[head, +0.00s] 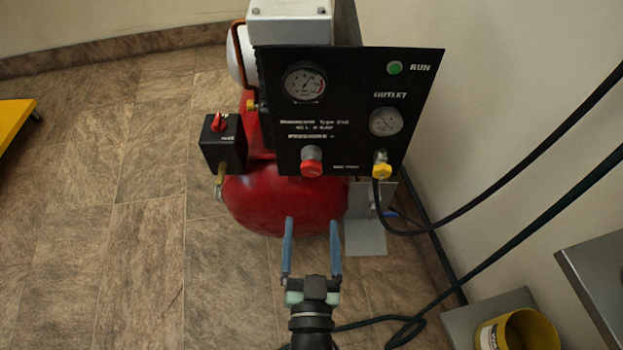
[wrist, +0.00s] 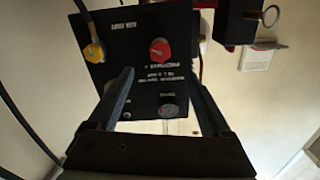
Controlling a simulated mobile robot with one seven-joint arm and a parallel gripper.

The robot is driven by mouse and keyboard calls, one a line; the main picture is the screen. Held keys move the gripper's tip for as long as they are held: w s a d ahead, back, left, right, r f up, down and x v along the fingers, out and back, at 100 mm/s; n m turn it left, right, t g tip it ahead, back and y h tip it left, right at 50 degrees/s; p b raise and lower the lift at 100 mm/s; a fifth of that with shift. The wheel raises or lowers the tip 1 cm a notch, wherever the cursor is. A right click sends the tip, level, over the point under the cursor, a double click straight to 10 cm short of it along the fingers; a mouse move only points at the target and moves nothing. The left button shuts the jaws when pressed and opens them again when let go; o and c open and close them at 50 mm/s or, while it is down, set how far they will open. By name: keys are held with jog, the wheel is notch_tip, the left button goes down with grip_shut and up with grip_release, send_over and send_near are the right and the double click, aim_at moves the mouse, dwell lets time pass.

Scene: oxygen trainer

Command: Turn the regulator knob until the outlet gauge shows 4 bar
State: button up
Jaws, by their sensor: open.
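The red regulator knob (head: 312,161) sits low on the black panel (head: 345,75), left of the yellow hose fitting. It also shows in the wrist view (wrist: 160,50), beyond and between my fingers. The outlet gauge (head: 385,122) is at the panel's right, under the word OUTLET; its needle is too small to read. A second gauge (head: 304,83) is at the upper left of the panel. My gripper (head: 312,220) is open and empty. It is below the panel in the head view, its fingers pointing toward the knob and apart from it.
A red tank (head: 285,205) lies under the panel. A black box with a red switch (head: 218,124) stands at left. A black hose (head: 470,203) runs right from the yellow fitting (head: 381,168). A yellow bucket (head: 530,332) is at lower right. The tiled floor at left is mostly free.

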aim_at(312, 172)
jog(key=w+b, duration=0.3)
jog(key=w, duration=0.9)
jog(key=shift+w, duration=0.1)
jog(key=shift+c, duration=0.3)
grip_shut()
jog(key=m, duration=0.2)
jog(key=shift+m, duration=0.4)
jog(key=shift+o, duration=0.3)
grip_release()
